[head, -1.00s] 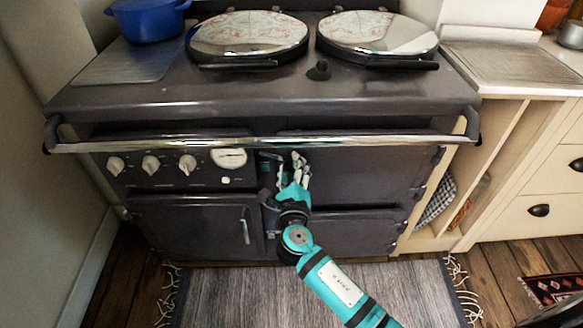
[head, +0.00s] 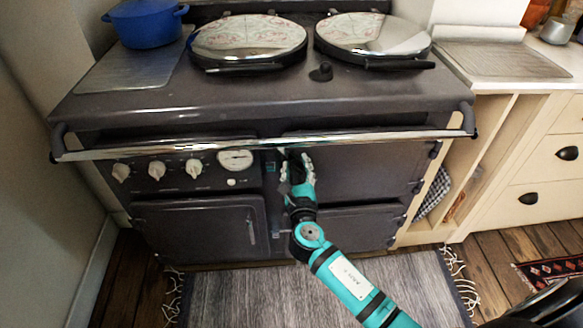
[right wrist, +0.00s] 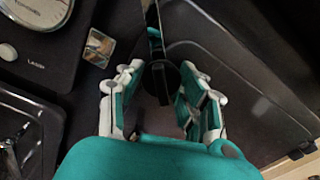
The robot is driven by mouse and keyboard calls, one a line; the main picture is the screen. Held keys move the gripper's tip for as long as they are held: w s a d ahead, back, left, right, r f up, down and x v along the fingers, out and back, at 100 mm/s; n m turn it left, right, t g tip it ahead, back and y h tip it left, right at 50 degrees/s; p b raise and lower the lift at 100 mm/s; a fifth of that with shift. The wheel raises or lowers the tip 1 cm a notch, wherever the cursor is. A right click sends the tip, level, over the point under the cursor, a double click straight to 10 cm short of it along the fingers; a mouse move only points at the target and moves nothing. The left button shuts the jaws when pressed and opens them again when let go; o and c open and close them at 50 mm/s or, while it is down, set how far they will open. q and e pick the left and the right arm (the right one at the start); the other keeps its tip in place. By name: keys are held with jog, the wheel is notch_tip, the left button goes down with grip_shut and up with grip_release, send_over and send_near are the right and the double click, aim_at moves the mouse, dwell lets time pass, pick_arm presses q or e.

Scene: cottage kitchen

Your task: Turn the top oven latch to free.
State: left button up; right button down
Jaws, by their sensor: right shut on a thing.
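The top oven door (head: 375,165) is the dark upper right door of the range, and it looks closed. My right gripper (head: 297,168) is at this door's left edge, just under the chrome rail. In the right wrist view the dark top oven latch (right wrist: 157,60) stands between the two fingers of my right gripper (right wrist: 160,88). The gripper is shut on the latch. The latch's handle runs up and away from the fingers in that view. In the head view my fingers hide most of the latch. My left gripper is not in view.
A chrome rail (head: 370,137) crosses the range front above my right gripper. The control panel with white knobs (head: 157,170) and a round gauge (head: 235,160) is to the left. A lower left door (head: 200,225) is closed. A rug (head: 240,290) lies on the floor.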

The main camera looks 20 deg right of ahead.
jog(key=m, duration=0.3)
jog(key=shift+m, duration=0.4)
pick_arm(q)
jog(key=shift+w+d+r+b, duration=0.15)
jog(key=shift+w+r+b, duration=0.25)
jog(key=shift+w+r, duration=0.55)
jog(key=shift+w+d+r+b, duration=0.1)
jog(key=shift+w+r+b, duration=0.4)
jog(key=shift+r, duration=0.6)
pick_arm(e)
jog(key=shift+a+m, duration=0.1)
jog(key=shift+m, duration=2.1)
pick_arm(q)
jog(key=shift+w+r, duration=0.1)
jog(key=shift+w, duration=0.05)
pick_arm(e)
jog(key=c, duration=0.8)
grip_release()
jog(key=v, duration=1.2)
jog(key=shift+r, duration=0.1)
